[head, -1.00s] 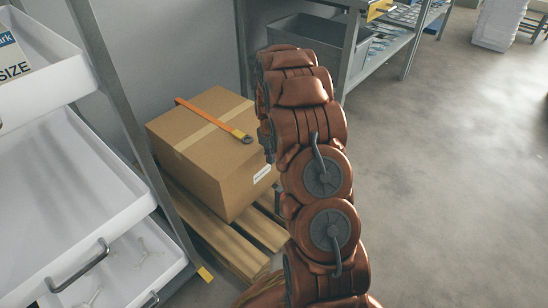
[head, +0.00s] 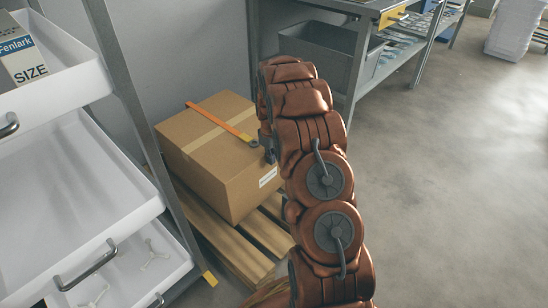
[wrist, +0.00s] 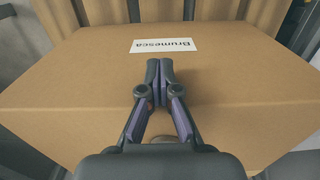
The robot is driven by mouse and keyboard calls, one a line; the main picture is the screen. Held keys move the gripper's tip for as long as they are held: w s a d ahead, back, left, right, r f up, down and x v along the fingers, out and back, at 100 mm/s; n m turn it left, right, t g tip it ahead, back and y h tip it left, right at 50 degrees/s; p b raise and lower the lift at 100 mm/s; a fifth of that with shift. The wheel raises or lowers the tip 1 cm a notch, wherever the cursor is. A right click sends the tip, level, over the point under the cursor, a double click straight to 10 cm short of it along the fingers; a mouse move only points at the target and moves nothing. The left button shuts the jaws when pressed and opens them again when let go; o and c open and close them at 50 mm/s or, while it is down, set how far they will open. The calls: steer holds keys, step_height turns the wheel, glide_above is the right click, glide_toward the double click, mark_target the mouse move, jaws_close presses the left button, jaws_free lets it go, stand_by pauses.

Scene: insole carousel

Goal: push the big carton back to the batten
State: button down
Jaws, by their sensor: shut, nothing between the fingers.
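The big carton (head: 215,155) is a closed brown box with a tape seam. It sits upright on a wooden pallet (head: 240,258) near the grey wall. An orange strap (head: 222,120) lies across its top. In the wrist view the carton (wrist: 70,85) fills the picture, with an upside-down "Brumesca" label (wrist: 163,45). My gripper (wrist: 160,68) is shut and empty, its fingertips pointing at the labelled face. I cannot tell whether they touch it. In the head view my arm mostly hides the gripper. I cannot make out the batten.
A rack with white trays (head: 85,190) stands close on the left, its post beside the pallet. A metal bench (head: 352,60) with a grey bin (head: 325,48) stands behind on the right. Open floor (head: 450,180) lies to the right.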

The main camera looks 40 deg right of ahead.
steer(key=shift+w+a+p, duration=0.25)
steer(key=shift+w+p, duration=0.4)
steer(key=shift+w, duration=0.4)
steer(key=shift+w+a+p, duration=0.25)
steer(key=shift+w+p, duration=0.35)
steer(key=shift+w, duration=0.4)
steer(key=shift+s, duration=0.15)
steer(key=p, duration=0.4)
glide_toward(263, 149)
steer(key=s, duration=0.1)
steer(key=s+f, duration=0.2)
steer(key=shift+s+d, duration=0.4)
